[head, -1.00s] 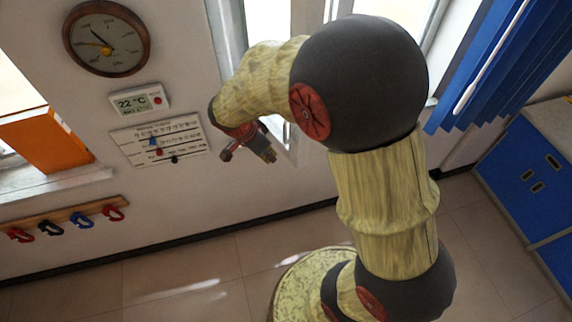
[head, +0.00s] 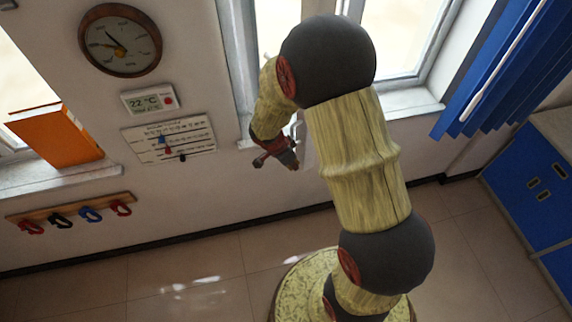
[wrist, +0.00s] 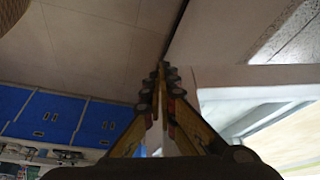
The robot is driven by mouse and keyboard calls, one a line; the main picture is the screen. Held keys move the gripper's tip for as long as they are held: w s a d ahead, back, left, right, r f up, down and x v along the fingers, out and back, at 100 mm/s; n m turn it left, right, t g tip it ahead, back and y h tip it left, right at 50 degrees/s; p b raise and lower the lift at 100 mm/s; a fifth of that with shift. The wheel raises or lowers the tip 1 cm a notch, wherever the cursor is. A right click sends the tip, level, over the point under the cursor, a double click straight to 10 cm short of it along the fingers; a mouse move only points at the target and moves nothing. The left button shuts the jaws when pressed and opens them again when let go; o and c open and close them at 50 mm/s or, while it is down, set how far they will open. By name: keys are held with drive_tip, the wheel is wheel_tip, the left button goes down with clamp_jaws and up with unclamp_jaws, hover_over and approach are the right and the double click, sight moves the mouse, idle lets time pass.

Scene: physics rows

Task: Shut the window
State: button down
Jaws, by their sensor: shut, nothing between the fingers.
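The window (head: 407,35) is in the wall at the top middle of the head view, with a white frame and bright glass. My arm covers much of it. A white lower corner, seemingly of an inward-standing sash (head: 305,150), shows just right of my gripper (head: 290,163), below the sill line. The window looks partly open, but its exact angle is hidden. My gripper is shut and empty, pointing down and right close to that corner. In the wrist view the shut fingers (wrist: 162,70) are in the middle, with a pale frame and glass to their right. Contact cannot be told.
A blue blind (head: 500,65) hangs right of the window. Blue cabinets (head: 535,185) stand at the right. A clock (head: 120,40), thermometer, wall chart, orange box (head: 62,135) and hook rack (head: 70,213) are at the left. The tiled floor is clear.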

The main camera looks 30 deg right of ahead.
drive_tip(key=shift+w+d, duration=0.1)
drive_tip(key=shift+d, duration=0.35)
drive_tip(key=shift+d, duration=0.1)
